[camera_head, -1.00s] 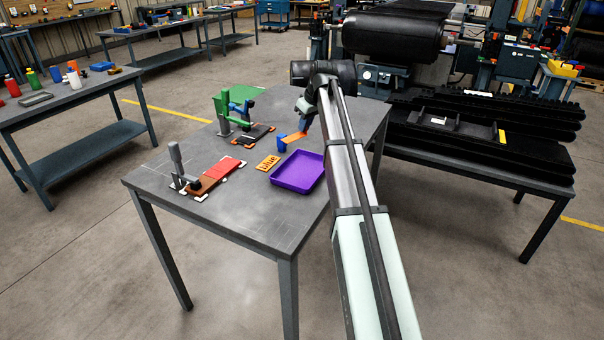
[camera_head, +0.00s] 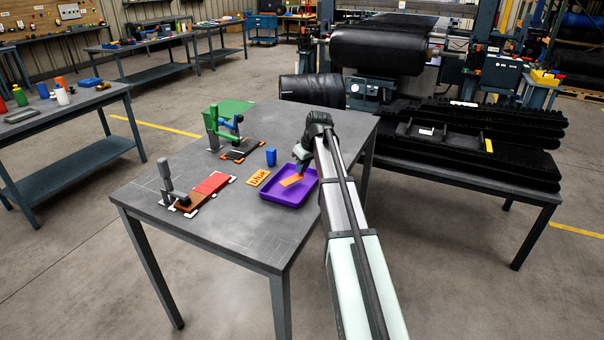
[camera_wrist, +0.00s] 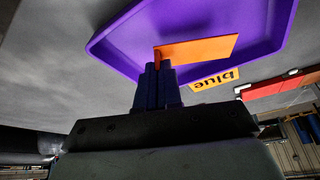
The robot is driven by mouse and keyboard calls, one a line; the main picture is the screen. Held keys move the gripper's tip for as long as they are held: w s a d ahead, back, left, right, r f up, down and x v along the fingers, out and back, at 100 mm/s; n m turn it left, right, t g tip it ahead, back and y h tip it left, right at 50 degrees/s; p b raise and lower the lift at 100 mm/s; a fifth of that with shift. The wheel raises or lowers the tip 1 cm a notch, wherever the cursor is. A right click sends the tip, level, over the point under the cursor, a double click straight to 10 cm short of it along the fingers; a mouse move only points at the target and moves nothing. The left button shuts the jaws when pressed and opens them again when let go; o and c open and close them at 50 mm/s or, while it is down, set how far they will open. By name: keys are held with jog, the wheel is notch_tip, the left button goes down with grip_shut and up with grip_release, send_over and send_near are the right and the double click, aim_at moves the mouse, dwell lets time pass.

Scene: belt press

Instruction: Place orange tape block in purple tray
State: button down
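The orange tape block (camera_head: 291,180) is a flat orange bar over the purple tray (camera_head: 268,194), within its rim in the head view. It also shows in the wrist view (camera_wrist: 205,48), with the purple tray (camera_wrist: 270,25) behind it. My gripper (camera_head: 299,171) is over the tray's far right part. In the wrist view, my gripper's dark blue fingers (camera_wrist: 158,68) are close together at one end of the block and hold it. I cannot tell whether the block touches the tray floor.
An orange "blue" label (camera_head: 258,178) lies left of the tray. A blue cup (camera_head: 271,156) stands behind it. A red and brown bar with a clamp (camera_head: 206,187) is at the left. A green clamp fixture (camera_head: 228,125) stands at the back. The table's front is clear.

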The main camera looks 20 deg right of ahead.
jog(key=shift+f, duration=1.2)
jog(key=shift+f, duration=0.15)
jog(key=c, duration=1.3)
grip_release()
jog(key=v, duration=1.2)
